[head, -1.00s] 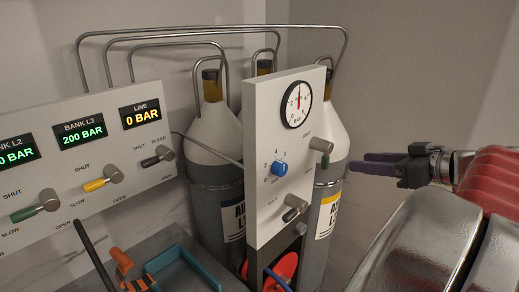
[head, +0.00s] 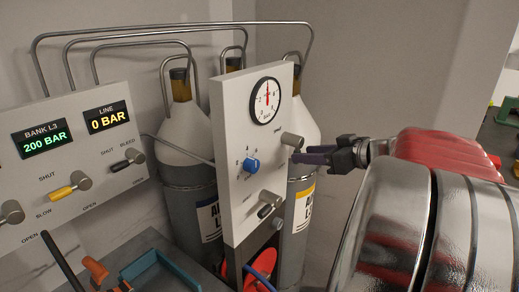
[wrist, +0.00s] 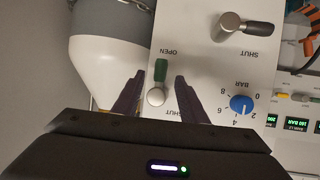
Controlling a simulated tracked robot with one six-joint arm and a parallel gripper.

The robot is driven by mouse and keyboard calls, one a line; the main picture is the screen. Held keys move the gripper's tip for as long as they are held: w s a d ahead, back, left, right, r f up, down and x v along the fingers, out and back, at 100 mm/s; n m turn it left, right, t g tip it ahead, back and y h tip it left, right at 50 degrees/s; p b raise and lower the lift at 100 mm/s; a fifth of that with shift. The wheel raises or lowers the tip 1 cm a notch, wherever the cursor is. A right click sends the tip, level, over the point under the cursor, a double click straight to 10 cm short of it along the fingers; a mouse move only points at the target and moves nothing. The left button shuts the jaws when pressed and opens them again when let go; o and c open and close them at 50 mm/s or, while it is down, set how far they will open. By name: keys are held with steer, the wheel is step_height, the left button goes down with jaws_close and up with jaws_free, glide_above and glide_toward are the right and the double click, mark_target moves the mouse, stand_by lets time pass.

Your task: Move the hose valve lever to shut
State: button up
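The grey panel (head: 235,110) has two valve levers, and no label naming the hose valve is readable. The upper one has a metal hub (head: 292,140) and a green lever (wrist: 161,70). In the wrist view, which looks upside down, the green lever points to OPEN, away from SHUT. The lower lever (head: 265,211) is dark. My gripper (head: 300,157) is at the right edge of the panel. In the wrist view, the open fingers (wrist: 157,92) stand either side of the green lever's hub; contact cannot be told. In the head view the fingers hide the green lever.
A blue knob (head: 252,165) sits left of the fingers on the same panel, below a round gauge (head: 265,99). Gas cylinders (head: 190,135) stand close behind. A bank panel (head: 107,160) with more levers is at the left. A blue tray (head: 160,268) lies below.

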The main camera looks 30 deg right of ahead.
steer(key=shift+x, duration=2.35)
steer(key=shift+c, duration=0.3)
jaws_close()
